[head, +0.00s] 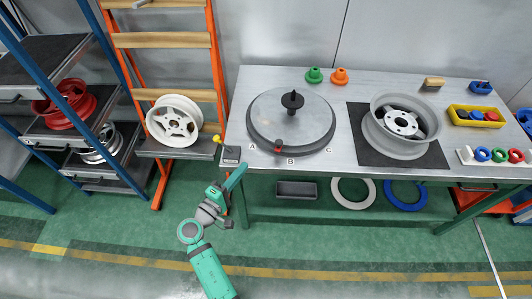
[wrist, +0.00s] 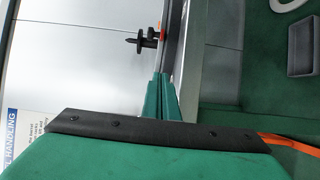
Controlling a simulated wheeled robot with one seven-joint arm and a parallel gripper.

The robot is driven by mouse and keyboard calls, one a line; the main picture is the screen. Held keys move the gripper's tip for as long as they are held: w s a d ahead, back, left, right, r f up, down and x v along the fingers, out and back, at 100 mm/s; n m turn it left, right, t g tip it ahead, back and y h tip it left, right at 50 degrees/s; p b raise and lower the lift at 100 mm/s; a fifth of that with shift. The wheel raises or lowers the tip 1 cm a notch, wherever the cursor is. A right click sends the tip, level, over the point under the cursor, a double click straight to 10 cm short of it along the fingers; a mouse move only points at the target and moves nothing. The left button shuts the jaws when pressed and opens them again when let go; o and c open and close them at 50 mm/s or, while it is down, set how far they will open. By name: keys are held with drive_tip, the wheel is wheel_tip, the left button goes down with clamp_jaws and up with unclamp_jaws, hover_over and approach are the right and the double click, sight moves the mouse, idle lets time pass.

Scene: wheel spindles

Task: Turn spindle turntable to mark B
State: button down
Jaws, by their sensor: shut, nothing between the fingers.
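The turntable (head: 265,117) is a round grey plate with a dark rim on the left part of the steel table. A black spindle (head: 292,101) stands at its middle. A red pointer (head: 278,149) on the near rim lies between marks A (head: 253,147) and B (head: 290,162), nearer B. Mark C (head: 328,152) is to the right. My gripper (head: 242,168) is shut and empty at the table's front left edge, apart from the turntable. In the wrist view, its green fingers (wrist: 161,82) are together, with the black spindle (wrist: 147,41) beyond them.
A wheel (head: 428,120) lies on a dark mat (head: 363,146) to the right. An orange rack (head: 222,70) stands left of the table.

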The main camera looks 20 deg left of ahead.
approach(272, 141)
drive_tip(key=w+a, duration=0.2)
drive_tip(key=w, duration=0.1)
drive_tip(key=shift+w, duration=0.2)
drive_tip(key=d, duration=0.3)
drive_tip(key=shift+w+f, duration=0.1)
drive_tip(key=shift+w, duration=0.25)
drive_tip(key=shift+d, duration=0.55)
